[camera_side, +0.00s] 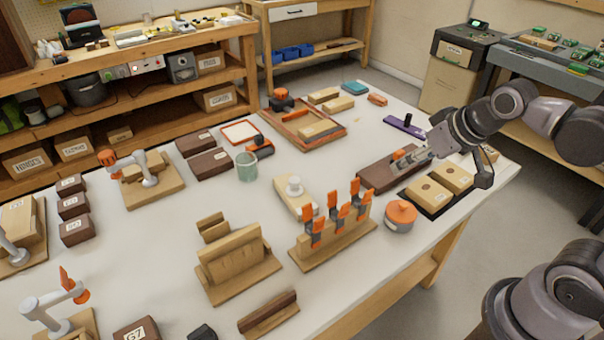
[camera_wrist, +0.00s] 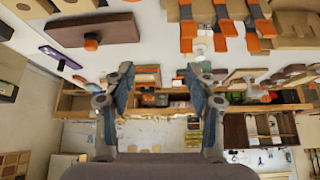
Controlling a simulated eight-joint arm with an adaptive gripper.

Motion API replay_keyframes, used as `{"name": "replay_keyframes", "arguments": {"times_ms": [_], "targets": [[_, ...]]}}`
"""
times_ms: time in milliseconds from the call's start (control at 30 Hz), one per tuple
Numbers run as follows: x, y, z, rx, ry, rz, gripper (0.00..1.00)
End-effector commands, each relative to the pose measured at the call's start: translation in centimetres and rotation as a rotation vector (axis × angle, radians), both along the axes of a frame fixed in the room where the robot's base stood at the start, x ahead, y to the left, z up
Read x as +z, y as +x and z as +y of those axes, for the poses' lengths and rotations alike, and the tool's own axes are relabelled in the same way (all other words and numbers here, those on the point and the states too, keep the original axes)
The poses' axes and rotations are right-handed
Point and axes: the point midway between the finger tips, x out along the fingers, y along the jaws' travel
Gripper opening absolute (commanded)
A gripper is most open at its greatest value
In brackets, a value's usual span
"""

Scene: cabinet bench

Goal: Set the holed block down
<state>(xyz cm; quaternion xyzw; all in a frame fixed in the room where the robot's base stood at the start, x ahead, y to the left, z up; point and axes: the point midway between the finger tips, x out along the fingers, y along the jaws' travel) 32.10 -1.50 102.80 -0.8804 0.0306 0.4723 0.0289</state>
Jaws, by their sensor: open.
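Two tan blocks with round dark holes, a left one (camera_side: 428,191) and a right one (camera_side: 454,178), sit side by side in a dark tray (camera_side: 436,211) at the right end of the bench. I cannot tell which is the task's holed block. My gripper (camera_side: 450,160) is above and behind this tray in the side view. In the wrist view its two fingers are apart, with nothing held between them (camera_wrist: 159,78).
A dark brown board (camera_side: 376,178) with an orange knob (camera_side: 399,154) lies close left of my gripper. A round orange-topped container (camera_side: 400,215) and a stand with orange clamps (camera_side: 335,237) are nearer the front. A purple level-like bar (camera_side: 404,126) lies behind.

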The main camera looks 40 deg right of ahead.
Motion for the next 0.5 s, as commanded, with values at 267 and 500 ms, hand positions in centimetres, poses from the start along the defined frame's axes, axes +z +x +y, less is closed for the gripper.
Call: {"name": "replay_keyframes", "arguments": {"times_ms": [267,500], "targets": [[-1.7,-1.8,1.6,0.084,-0.024,-0.036,0.53],[-1.7,-1.8,1.6,0.082,-0.024,-0.036,0.53]]}}
